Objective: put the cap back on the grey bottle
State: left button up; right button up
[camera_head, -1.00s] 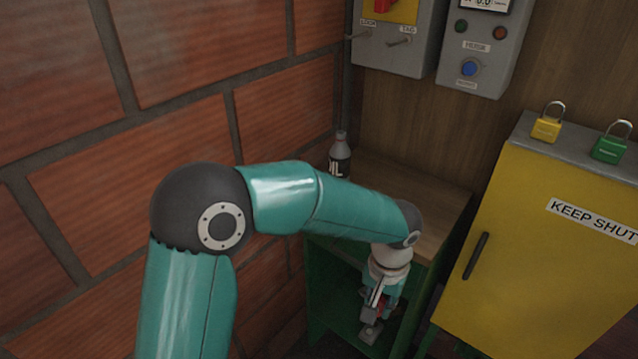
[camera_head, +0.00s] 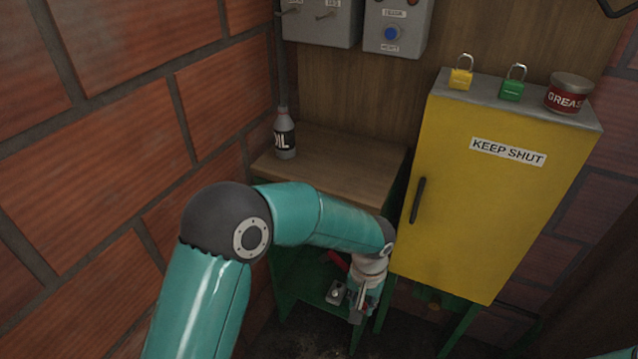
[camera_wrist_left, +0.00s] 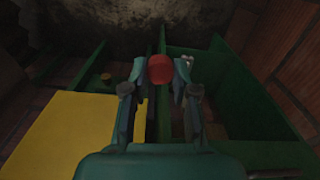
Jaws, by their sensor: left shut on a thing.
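The grey bottle (camera_head: 285,140) with a dark OIL label stands upright at the back left of the wooden top (camera_head: 335,160), against the brick corner. My left gripper (camera_head: 358,308) is low in front of the green stand, below the wooden top and well away from the bottle. In the left wrist view, its fingers (camera_wrist_left: 160,75) are shut on a red round cap (camera_wrist_left: 160,68), held at the fingertips. The cap is not clear in the head view. My right gripper is not in view.
A small grey object (camera_head: 335,292) and a red item (camera_head: 337,260) are on the green stand's lower level. The yellow cabinet (camera_head: 490,200) stands close on the right, with two padlocks and a grease tin (camera_head: 568,93) on top. The wooden top is mostly clear.

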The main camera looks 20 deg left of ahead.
aim_at(284, 126)
jog(key=z, duration=2.25)
jog(key=i, duration=0.05)
jog(key=u, duration=3.15)
